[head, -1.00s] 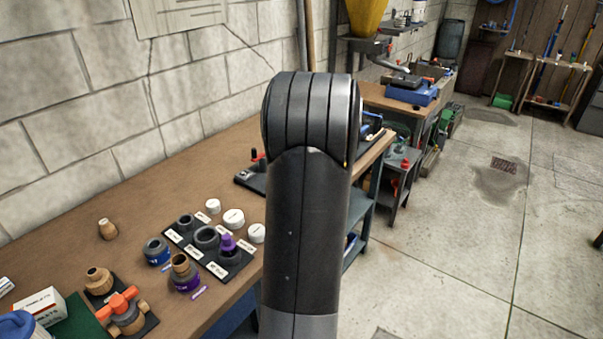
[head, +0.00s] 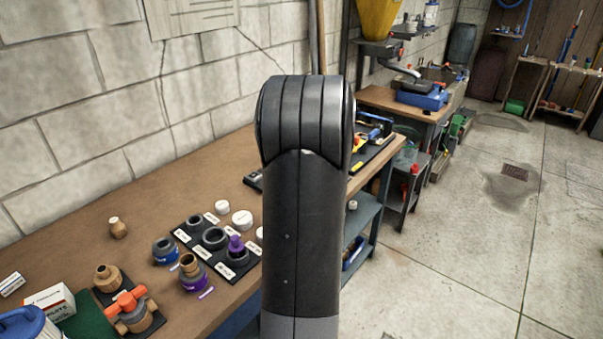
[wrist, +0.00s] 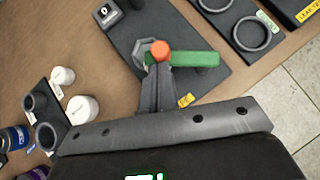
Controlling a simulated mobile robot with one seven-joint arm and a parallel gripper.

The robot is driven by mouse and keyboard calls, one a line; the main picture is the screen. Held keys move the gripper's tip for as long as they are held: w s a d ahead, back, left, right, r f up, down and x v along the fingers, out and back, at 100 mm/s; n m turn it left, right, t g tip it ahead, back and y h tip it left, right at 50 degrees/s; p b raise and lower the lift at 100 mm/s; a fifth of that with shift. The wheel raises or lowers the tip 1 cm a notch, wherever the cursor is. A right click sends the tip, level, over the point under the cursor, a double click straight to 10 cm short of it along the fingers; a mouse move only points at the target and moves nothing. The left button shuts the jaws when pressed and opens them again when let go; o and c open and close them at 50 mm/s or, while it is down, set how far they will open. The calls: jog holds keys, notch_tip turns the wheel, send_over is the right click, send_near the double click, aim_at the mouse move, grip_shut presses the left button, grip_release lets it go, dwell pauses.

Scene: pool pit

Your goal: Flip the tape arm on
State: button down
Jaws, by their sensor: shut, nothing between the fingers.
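In the wrist view, a dark base plate (wrist: 208,80) lies on the wooden bench. On it are a grey hexagonal part (wrist: 150,50), a round orange knob (wrist: 160,51) and a green bar (wrist: 196,60) reaching to the right. I cannot tell for sure which of these is the tape arm. My gripper (wrist: 157,72) is shut and empty, its fingertips just below the knob in the picture; contact is unclear. In the head view, my arm hides the gripper and most of the plate; only the plate's left corner (head: 252,180) shows.
White caps (wrist: 81,109) and a board with dark rings (wrist: 40,108) lie left of the gripper. Another ring board (wrist: 250,32) is at the upper right, near the bench edge. The head view shows an orange-handled valve (head: 130,310) at the front left and open floor (head: 450,260) to the right.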

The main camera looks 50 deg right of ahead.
jog(key=s+a+f+v, duration=0.1)
jog(key=f+v, duration=0.1)
jog(key=v, duration=1)
jog(key=shift+s+a+r, duration=0.3)
jog(key=shift+s+a, duration=0.15)
jog(key=shift+a, duration=0.05)
